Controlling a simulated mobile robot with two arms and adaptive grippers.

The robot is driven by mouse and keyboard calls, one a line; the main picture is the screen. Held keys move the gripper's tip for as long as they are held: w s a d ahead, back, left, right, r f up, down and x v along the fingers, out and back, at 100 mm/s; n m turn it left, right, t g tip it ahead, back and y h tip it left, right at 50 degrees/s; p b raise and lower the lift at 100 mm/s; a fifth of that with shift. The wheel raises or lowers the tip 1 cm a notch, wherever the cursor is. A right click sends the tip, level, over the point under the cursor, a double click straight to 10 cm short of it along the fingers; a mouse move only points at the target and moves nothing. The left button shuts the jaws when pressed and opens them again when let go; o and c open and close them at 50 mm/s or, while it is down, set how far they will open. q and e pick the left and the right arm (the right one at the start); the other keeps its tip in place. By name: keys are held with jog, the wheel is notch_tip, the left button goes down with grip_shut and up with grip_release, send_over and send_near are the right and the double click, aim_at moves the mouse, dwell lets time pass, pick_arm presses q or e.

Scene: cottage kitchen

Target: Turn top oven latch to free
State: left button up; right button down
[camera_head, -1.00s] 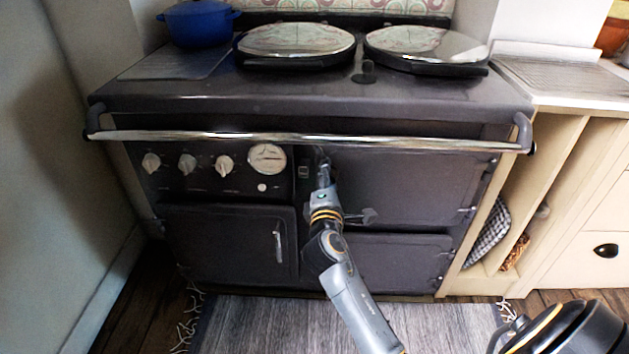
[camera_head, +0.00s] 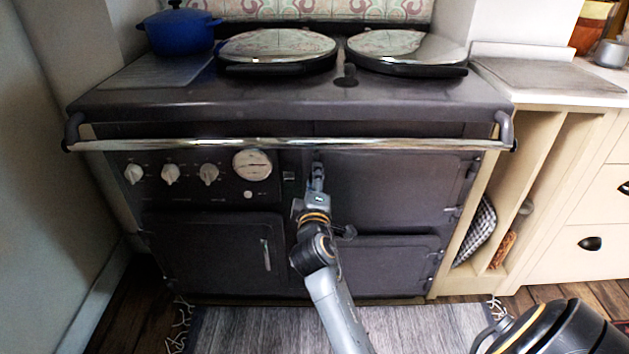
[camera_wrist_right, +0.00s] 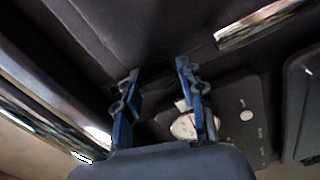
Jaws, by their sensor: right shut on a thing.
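The top oven door (camera_head: 395,190) is the dark upper right door of the range and looks closed. My right gripper (camera_head: 317,172) is at this door's left edge, just below the chrome rail. In the right wrist view my right gripper (camera_wrist_right: 160,92) shows two blue-and-grey fingers with a gap between them, against the dark oven front. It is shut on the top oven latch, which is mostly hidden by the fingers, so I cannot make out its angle. My left gripper is not in view.
The chrome rail (camera_head: 400,143) runs across the front above the gripper. The dial (camera_head: 252,165) and knobs (camera_head: 171,174) are to its left. A lower left door (camera_head: 205,255) has a chrome handle. A rug (camera_head: 400,325) lies in front. A blue pot (camera_head: 180,32) stands on top.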

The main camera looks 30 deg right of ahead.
dwell(0.3)
jog(key=c, duration=0.9)
grip_release()
jog(key=shift+o, duration=0.2)
